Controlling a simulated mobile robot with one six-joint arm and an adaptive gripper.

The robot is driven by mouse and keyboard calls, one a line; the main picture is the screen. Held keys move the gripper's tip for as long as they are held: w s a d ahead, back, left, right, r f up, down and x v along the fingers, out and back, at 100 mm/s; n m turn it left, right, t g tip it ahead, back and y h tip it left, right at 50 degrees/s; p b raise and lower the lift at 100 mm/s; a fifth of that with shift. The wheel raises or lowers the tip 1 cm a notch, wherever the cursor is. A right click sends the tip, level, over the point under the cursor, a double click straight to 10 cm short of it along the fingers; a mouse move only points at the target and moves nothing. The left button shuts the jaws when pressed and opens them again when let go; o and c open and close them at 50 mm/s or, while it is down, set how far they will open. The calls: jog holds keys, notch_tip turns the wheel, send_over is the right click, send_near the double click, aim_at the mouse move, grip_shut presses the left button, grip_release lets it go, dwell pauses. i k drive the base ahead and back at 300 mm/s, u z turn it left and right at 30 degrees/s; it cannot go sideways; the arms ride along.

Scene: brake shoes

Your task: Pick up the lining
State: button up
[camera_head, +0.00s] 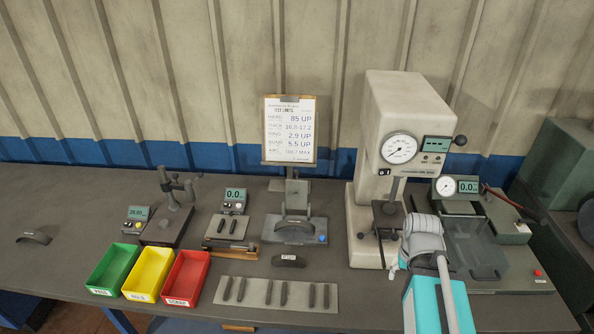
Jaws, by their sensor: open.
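Several dark curved pieces look like linings, and I cannot tell which one the task means. One lining (34,238) lies alone on the bench at the far left. Another dark curved piece (289,260), with a small white label, lies in front of the central grey fixture (296,206). A similar dark piece shows in that fixture, and another (485,272) sits at the front of the tester on the right. My arm's grey and teal links stand at the lower right, in front of the tall press. My gripper's fingers cannot be made out.
Green (113,268), yellow (148,272) and red (186,277) bins stand at the front. A pale plate (254,294) beside them holds several dark strips. The tall cream press (408,110) and gauges line the back. The left of the bench is mostly clear.

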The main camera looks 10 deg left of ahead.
aim_at(288, 222)
jog(key=u, duration=0.55)
jog(key=k, duration=1.35)
jog(key=u, duration=0.05)
jog(key=i, duration=0.85)
jog(key=z, duration=0.55)
jog(key=i, duration=1.05)
jog(key=u, duration=0.55)
